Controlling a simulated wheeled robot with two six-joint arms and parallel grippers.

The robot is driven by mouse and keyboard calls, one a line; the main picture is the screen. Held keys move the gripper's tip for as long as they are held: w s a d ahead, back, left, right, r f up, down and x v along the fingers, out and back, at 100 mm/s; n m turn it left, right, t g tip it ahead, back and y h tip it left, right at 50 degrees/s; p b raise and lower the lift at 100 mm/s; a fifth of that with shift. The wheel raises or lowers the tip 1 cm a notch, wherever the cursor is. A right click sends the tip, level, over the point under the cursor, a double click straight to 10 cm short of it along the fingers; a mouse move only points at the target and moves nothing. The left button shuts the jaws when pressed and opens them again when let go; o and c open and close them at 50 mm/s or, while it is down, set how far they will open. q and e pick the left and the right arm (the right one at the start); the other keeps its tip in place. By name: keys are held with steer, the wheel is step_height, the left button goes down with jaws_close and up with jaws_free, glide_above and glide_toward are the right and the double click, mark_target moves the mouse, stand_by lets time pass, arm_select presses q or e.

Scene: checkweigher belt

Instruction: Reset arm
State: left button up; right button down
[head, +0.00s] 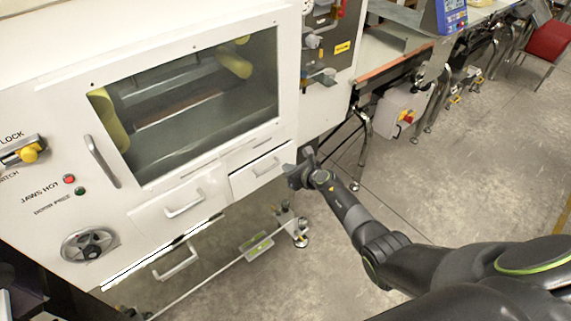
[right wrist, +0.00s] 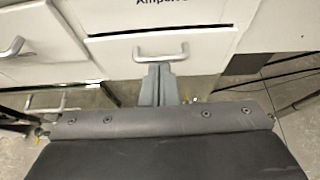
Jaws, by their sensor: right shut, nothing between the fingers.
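My right arm comes in from the lower right in the head view. My right gripper (head: 293,172) is beside the right end of a small white drawer (head: 262,173) in the machine front. In the right wrist view the two grey fingers (right wrist: 158,84) are together and empty. Their tips appear just below the drawer's metal handle (right wrist: 162,56); I cannot tell whether they touch it. My left gripper is not in view.
The white machine (head: 60,110) has a large window (head: 190,100), a second drawer handle (head: 185,205) and a black round knob (head: 90,245). The floor (head: 460,160) right of the machine is clear.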

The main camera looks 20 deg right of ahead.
steer(key=shift+s+r, duration=0.1)
steer(key=shift+s, duration=0.1)
steer(key=s+d+f+m+g+h+b, duration=0.2)
steer(key=s+d+f+m+h, duration=0.15)
steer(key=s+f+m, duration=0.95)
steer(key=s+d+f+m+g+h+b, duration=0.1)
steer(key=s+d+f+m+h+b, duration=0.3)
steer(key=s+f+m, duration=0.95)
steer(key=s+f+m+g, duration=0.2)
steer(key=s+f+m, duration=0.2)
steer(key=s, duration=0.7)
steer(key=s+f+m+g+y+b, duration=0.1)
steer(key=s+f+m+g, duration=0.2)
steer(key=s, duration=0.8)
steer(key=s+f+m+g+y, duration=0.1)
steer(key=s+f+m, duration=0.4)
steer(key=s, duration=0.6)
steer(key=shift+s+a+f+m+g, duration=0.2)
steer(key=shift+f+m+g, duration=0.15)
steer(key=shift+m+g, duration=0.6)
